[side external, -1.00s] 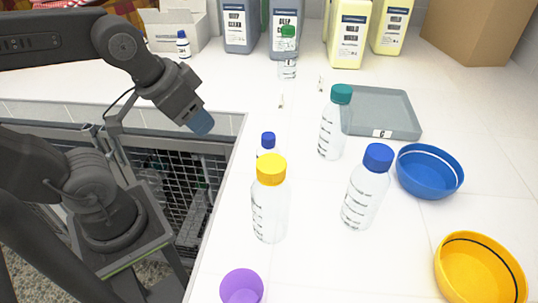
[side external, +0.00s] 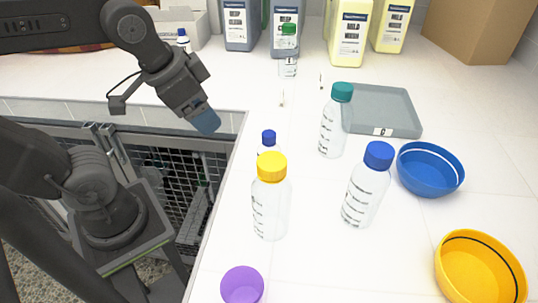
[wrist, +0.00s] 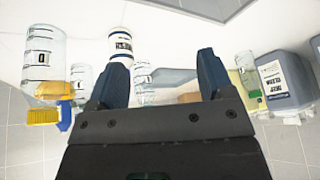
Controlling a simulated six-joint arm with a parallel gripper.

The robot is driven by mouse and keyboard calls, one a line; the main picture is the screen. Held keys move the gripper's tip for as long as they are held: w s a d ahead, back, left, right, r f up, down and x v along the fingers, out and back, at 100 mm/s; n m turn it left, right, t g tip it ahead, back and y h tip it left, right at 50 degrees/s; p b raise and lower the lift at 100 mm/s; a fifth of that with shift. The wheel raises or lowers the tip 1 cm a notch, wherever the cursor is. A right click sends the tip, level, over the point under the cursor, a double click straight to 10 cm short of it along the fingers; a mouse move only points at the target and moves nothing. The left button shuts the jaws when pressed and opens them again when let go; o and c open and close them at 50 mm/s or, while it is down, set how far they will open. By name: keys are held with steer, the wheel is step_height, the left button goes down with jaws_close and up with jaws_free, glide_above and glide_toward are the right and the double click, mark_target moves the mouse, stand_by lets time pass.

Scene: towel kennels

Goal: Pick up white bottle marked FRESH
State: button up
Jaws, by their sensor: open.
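A small white bottle with a blue cap (side external: 268,137) stands behind the yellow-capped clear bottle (side external: 271,200) in the side view, which hides most of its body. In the wrist view, a white bottle (wrist: 121,44) with a dark label band appears upside down near the left finger; its lettering is too small to read surely. My gripper (side external: 205,121) is open and empty, above the counter's left edge, left of the small bottle and apart from it. In the wrist view my gripper (wrist: 161,66) shows two blue fingers spread apart.
Clear bottles with teal (side external: 333,125) and blue (side external: 367,185) caps stand to the right. Behind are a grey tray (side external: 400,110), and a blue bowl (side external: 430,170) and yellow bowl (side external: 478,268) lie right. Another blue-capped white bottle (side external: 183,40) stands at the back left.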

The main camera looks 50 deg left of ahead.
steer(key=w+d+r+m+g, duration=0.3)
steer(key=w+d+r+m, duration=0.15)
steer(key=m, duration=0.75)
steer(key=m+g, duration=0.2)
steer(key=m, duration=0.7)
glide_toward(269, 133)
step_height(269, 133, down, 13)
steer(key=shift+d+r, duration=0.15)
steer(key=shift+r, duration=0.05)
steer(key=c, duration=1.1)
steer(key=shift+o, duration=0.2)
steer(key=shift+r, duration=0.2)
